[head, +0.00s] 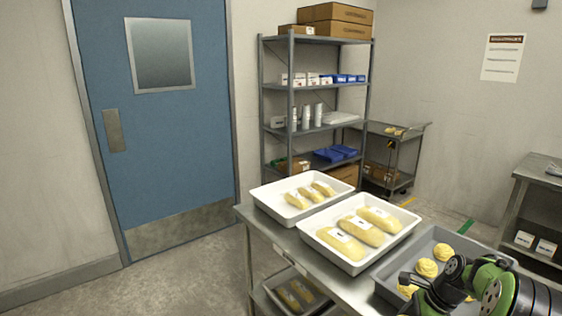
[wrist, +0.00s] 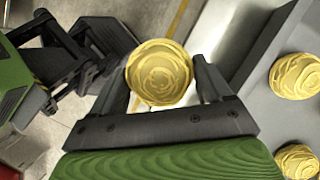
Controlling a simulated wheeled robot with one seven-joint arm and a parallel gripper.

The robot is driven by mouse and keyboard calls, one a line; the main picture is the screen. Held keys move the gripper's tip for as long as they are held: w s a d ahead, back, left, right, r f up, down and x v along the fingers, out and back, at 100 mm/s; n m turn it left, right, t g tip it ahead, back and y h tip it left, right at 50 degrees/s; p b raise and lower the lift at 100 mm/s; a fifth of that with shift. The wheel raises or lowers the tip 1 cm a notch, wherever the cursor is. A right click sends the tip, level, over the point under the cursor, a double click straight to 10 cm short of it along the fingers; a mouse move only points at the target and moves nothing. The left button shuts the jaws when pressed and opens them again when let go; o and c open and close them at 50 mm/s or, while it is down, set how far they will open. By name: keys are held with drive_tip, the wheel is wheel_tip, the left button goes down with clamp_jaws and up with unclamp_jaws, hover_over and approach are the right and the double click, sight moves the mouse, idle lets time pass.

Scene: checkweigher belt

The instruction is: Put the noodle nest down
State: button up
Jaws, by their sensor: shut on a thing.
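My gripper (wrist: 163,64) is shut on a round, pale yellow noodle nest (wrist: 160,74), with one finger on each side of it in the wrist view. The held nest is beside the grey tray (wrist: 251,52), left of its wall in that view. Two other nests (wrist: 297,76) show inside the tray there. In the head view the grey tray (head: 447,235) is at the lower right and holds several nests (head: 427,268). My green and black arm covers its near right part, and I cannot make out the held nest there.
A steel table (head: 262,222) carries the grey tray and two white trays (head: 287,213) with bagged yellow pieces. Another tray (head: 290,299) is on its lower shelf. A shelf rack (head: 290,95) and a cart (head: 391,147) stand behind. Floor is open left of the table.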

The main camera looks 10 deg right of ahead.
drive_tip(key=w+a+f+n+g+h, duration=0.2)
drive_tip(key=a+f+n, duration=0.4)
drive_tip(key=a+n, duration=0.6)
drive_tip(key=w+a+f+n+g+h+p, duration=0.1)
drive_tip(key=a+f+n+g, duration=0.4)
drive_tip(key=a+n, duration=0.7)
drive_tip(key=w+a+h, duration=0.1)
drive_tip(key=a, duration=0.2)
drive_tip(key=shift+a+f, duration=0.2)
drive_tip(key=shift+f, duration=0.2)
